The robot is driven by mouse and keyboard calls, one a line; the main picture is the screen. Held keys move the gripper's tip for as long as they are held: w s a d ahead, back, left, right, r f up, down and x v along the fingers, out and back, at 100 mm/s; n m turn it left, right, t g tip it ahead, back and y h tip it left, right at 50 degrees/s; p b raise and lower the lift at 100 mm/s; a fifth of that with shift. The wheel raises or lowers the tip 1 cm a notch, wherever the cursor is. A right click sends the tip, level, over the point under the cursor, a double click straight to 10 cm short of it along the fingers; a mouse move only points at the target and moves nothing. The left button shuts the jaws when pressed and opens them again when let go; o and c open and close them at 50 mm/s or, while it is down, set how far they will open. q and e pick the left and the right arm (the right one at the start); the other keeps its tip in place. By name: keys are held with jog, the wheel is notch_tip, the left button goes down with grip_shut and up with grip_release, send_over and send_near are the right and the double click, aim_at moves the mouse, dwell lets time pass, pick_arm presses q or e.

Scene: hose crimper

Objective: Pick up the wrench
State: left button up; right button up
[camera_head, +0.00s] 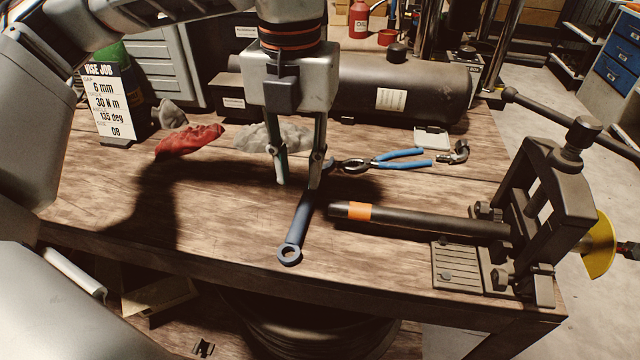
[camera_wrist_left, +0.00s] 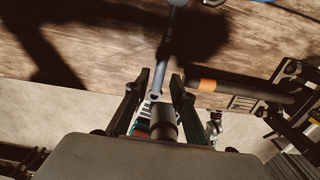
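The blue-grey wrench (camera_head: 300,222) lies on the wooden workbench, its ring end pointing to the front edge. Its far end is hidden behind my left gripper. It also shows in the left wrist view (camera_wrist_left: 167,45), running down the picture to between the fingertips. My left gripper (camera_head: 299,183) is open and points down over the far part of the handle, with its right finger overlapping the handle in the head view. A gap shows between the fingers, and they do not close on the wrench. I cannot tell how high the fingertips are. My right gripper is not in view.
A black bar with an orange band (camera_head: 420,218) runs right of the wrench into a vise (camera_head: 545,190). Blue-handled pliers (camera_head: 400,158) lie behind. Red cloth (camera_head: 190,140) and a job sign (camera_head: 108,105) stand left. The bench left of the wrench is clear.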

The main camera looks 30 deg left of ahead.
aim_at(302, 210)
pick_arm(q)
jog(key=shift+f, duration=0.4)
jog(key=shift+s+f, duration=0.2)
jog(key=shift+f, duration=0.85)
jog(key=f, duration=0.2)
jog(key=f+b, duration=0.1)
jog(key=f, duration=0.2)
jog(key=shift+d, duration=0.2)
jog(key=shift+r, duration=0.1)
grip_shut()
